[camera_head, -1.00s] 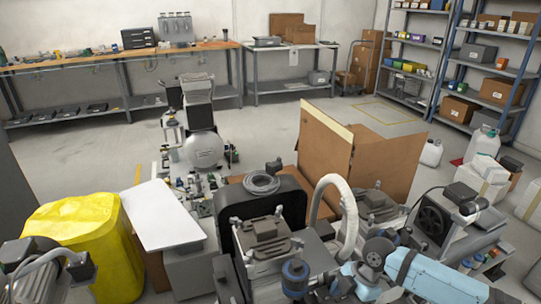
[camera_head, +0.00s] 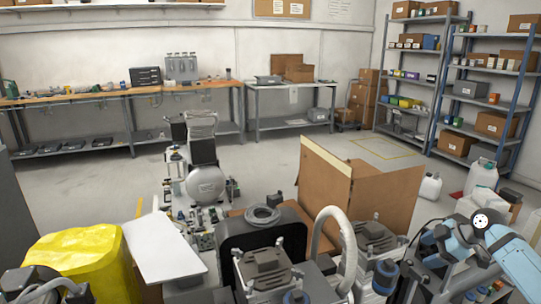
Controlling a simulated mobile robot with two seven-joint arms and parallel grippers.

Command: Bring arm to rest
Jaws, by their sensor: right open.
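My right arm (camera_head: 515,262), with light blue and grey links, comes in from the lower right corner. It is bent, with a round white-faced joint (camera_head: 480,221) at the top of the bend. My right gripper (camera_head: 438,244) is at the far left end of this arm, small and partly lost against the machines behind it. It is open, and I see nothing held in it. It is above and beside the compressor machinery at the lower right. My left arm and left gripper do not show.
Compressors (camera_head: 268,262) crowd the front, with a thick pale hose (camera_head: 346,237). A yellow bag (camera_head: 70,262) and white panel (camera_head: 160,247) stand at left, an open cardboard box (camera_head: 328,192) in the middle. Workbenches (camera_head: 110,93) and blue shelving (camera_head: 455,85) line the walls.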

